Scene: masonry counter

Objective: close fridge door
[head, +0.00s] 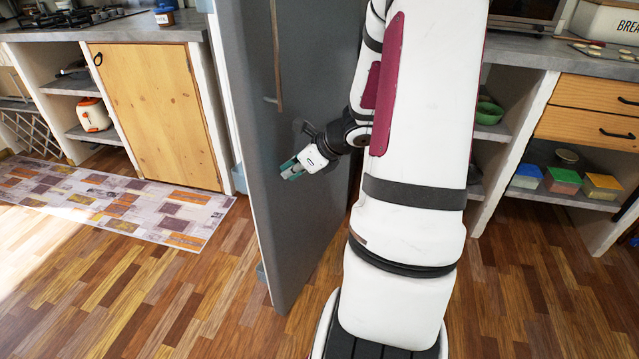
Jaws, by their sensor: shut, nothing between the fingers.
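The grey fridge door (262,130) stands open in the middle of the head view, swung out from the cabinets toward me. Its flat outer face is turned to the right, with a long handle (277,60) near the top. My gripper (290,170) is shut and empty, in front of the door's outer face and below the handle. I cannot tell whether the fingertips touch the door. The fridge's interior is hidden behind the door and my arm.
A wooden cupboard (155,115) and a patterned rug (115,200) lie to the left. Shelves with colored containers (562,182) and wooden drawers (590,110) are on the right. Open wooden floor (120,290) lies at the front left.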

